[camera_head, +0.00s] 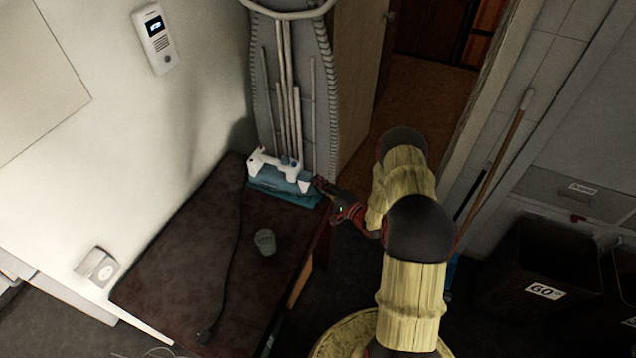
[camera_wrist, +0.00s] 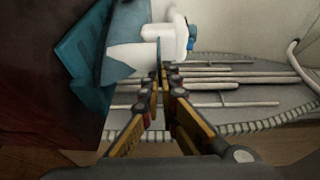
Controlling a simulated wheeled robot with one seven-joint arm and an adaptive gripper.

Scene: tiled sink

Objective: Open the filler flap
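A blue and white steam iron (camera_head: 285,176) sits at the far right corner of the dark table (camera_head: 190,245). I cannot make out the filler flap clearly. My gripper (camera_head: 322,188) is at the right end of the iron in the head view. In the wrist view, my gripper's fingertips (camera_wrist: 163,72) are close together beside the white end, with only a narrow gap and nothing visible held. I cannot tell whether they touch the iron.
A grey cup (camera_head: 265,241) and a dark cable (camera_head: 231,270) are on the table. An ironing board (camera_head: 292,75) leans on the wall behind the iron. Dark bins (camera_head: 535,265) stand at the right. The table's left part is mostly clear.

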